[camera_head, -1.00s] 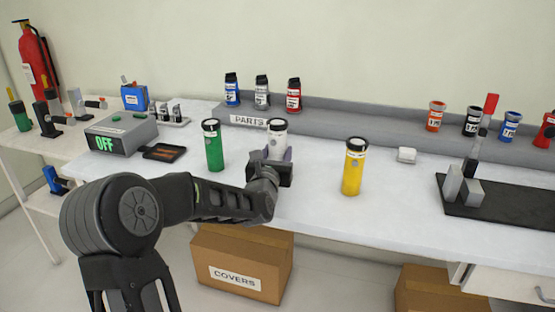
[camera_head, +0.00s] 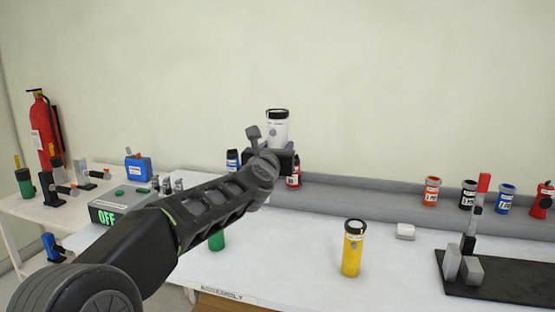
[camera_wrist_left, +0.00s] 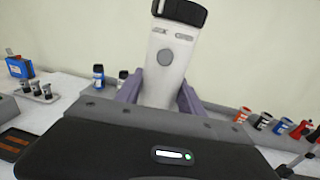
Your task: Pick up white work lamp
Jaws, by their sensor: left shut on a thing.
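The white work lamp (camera_head: 277,128) is a white cylinder with a black top ring. It is held upright, well above the table, in front of the wall. My left gripper (camera_head: 272,155) is shut on its lower part. In the left wrist view the lamp (camera_wrist_left: 165,65) stands between the two purple-grey fingers (camera_wrist_left: 160,92), with a grey round button facing the camera. The lamp's lower end is hidden behind the gripper body. My right gripper does not show.
A yellow lamp (camera_head: 352,250) stands on the white table (camera_head: 310,240). A green lamp (camera_head: 216,241) is mostly hidden behind my left arm. A grey shelf (camera_head: 370,197) with several small canisters runs along the back. A black fixture (camera_head: 490,275) lies at the right.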

